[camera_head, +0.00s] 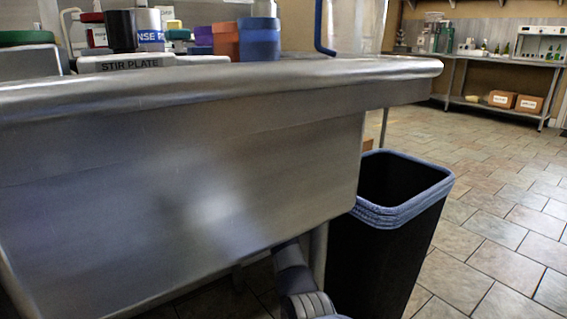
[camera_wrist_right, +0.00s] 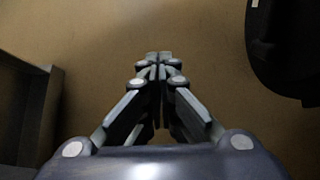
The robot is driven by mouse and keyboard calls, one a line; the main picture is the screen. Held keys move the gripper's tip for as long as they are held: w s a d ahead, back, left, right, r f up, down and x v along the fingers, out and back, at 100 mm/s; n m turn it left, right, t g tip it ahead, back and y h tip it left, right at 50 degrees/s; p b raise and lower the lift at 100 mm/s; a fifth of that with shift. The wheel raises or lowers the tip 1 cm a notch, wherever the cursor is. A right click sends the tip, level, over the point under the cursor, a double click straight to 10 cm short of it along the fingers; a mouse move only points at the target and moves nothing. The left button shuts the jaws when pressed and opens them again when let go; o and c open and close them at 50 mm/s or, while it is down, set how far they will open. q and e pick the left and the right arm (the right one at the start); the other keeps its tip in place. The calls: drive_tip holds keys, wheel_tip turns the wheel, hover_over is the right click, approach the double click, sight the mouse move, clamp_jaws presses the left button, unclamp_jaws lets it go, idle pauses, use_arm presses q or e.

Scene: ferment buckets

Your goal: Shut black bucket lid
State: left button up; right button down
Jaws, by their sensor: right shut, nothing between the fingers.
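No black bucket with a lid can be clearly made out in these views. A tall black open-topped bin (camera_head: 385,250) with a blue-grey liner over its rim stands on the floor in the head view; no lid shows on it. In the right wrist view, part of a dark rounded object (camera_wrist_right: 288,50) shows at the upper right edge; I cannot tell what it is. My right gripper (camera_wrist_right: 158,58) is shut and empty, pointing at a plain brown surface, apart from that dark object in the picture. My left gripper is not in view.
A metal table (camera_head: 180,170) fills the left of the head view. On it are a stir plate (camera_head: 130,64), a black cup (camera_head: 121,31), and orange and blue containers (camera_head: 259,42). Tiled floor (camera_head: 490,200) is clear to the right. A back bench (camera_head: 500,60) holds equipment.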

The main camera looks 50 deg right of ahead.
idle(0.3)
drive_tip(key=v, duration=0.8)
idle(0.3)
drive_tip(key=shift+a+f, duration=0.1)
